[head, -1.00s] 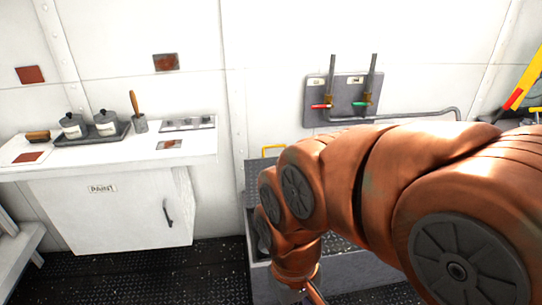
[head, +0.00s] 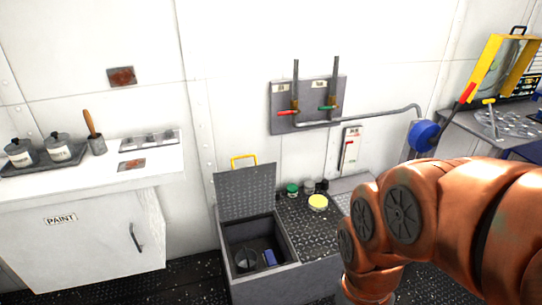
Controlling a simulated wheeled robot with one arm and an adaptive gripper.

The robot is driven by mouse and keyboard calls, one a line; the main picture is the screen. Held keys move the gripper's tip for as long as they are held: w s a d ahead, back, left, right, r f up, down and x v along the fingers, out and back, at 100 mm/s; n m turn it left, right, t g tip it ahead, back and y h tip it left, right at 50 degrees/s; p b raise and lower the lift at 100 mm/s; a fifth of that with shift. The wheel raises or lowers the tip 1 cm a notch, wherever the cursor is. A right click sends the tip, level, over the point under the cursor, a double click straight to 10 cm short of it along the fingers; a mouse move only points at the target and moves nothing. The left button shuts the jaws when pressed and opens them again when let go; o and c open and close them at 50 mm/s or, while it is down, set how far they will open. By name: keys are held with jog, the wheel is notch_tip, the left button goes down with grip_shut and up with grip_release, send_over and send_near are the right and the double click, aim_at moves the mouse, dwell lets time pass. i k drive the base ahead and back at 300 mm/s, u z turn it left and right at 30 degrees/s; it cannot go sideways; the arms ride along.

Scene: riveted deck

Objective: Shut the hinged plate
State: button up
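The hinged plate (head: 246,193) is a dark tread-patterned lid with a yellow handle (head: 243,160) on its upper edge. It stands raised, near upright, at the back of an open compartment in a grey chest (head: 262,292). Inside the compartment are a dark round container (head: 246,260) and a small blue item (head: 270,258). My copper-coloured arm reaches in from the right, to the right of the chest. My gripper is below the picture edge or hidden behind the arm, so its state does not show.
Several jars and a yellow-topped can (head: 318,203) stand on the chest's right part. Pipes with red and green valve handles (head: 309,105) are on the wall above. A white paint cabinet (head: 85,235) stands left. A bench with a yellow frame (head: 499,68) is at right.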

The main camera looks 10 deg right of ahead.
aim_at(246, 191)
jog(key=z, duration=0.05)
jog(key=i, duration=0.25)
jog(key=u, duration=0.8)
jog(key=k, duration=0.6)
jog(key=z, duration=0.35)
jog(key=i, duration=1.5)
jog(key=u, duration=0.6)
